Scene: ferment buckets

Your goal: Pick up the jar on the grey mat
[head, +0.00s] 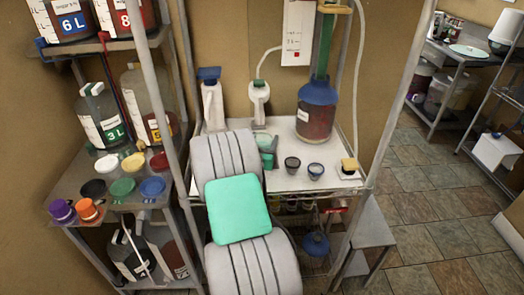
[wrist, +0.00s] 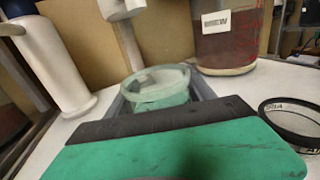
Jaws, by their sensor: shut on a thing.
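The jar (wrist: 158,86) is pale green, see-through glass with a round open rim, in the middle of the wrist view. My gripper (wrist: 165,108) is shut on it; its broad green finger with a dark edge spans the foreground and hides the jar's lower part. A grey surface (wrist: 205,98) shows beside the jar, likely the mat; most of it is hidden. In the head view the jar (head: 264,141) shows small on the white table, just beyond my arm. I cannot tell whether the jar's base touches the mat.
A large red-brown bottle (head: 316,118) with a blue collar stands behind the jar. Two small dark-rimmed cups (head: 292,164) (head: 316,170) stand to the right. Two white bottles (head: 212,104) (head: 259,102) stand at the back left. A shelf post (head: 174,85) rises left of my arm.

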